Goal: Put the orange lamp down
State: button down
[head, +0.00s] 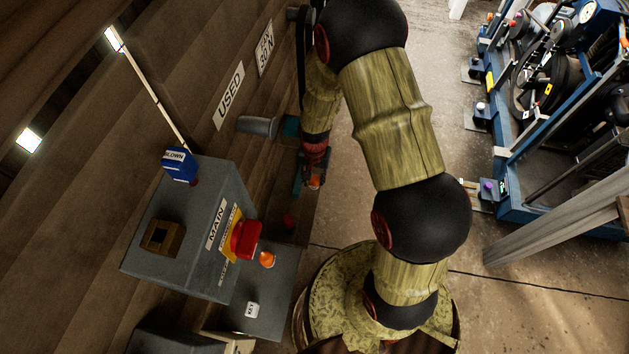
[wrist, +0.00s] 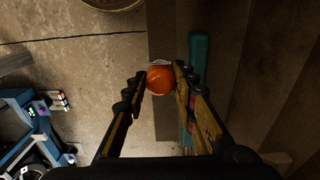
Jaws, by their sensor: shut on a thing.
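The orange lamp (wrist: 160,79) is a rounded orange dome between the fingertips of my gripper (wrist: 160,84) in the wrist view. Both fingers close in on its sides, and a pale rim shows at its far end. In the head view my gripper (head: 311,176) is beside the wooden wall, with the orange lamp (head: 315,183) small at its tip. My gripper is shut on the lamp. The lamp's underside is hidden, and I cannot tell whether it touches anything.
A grey MAIN box (head: 180,235) with a red switch (head: 246,239) stands left, with another orange lamp (head: 267,259) near it. A grey cup (head: 257,126) sits at the wall below the USED sign (head: 228,96). Blue-framed machinery (head: 530,130) stands right.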

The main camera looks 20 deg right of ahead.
jog(key=shift+f, duration=0.9)
jog(key=shift+f, duration=0.2)
jog(key=c, duration=1.5)
grip_release()
jog(key=shift+o, duration=0.2)
jog(key=shift+r, duration=0.15)
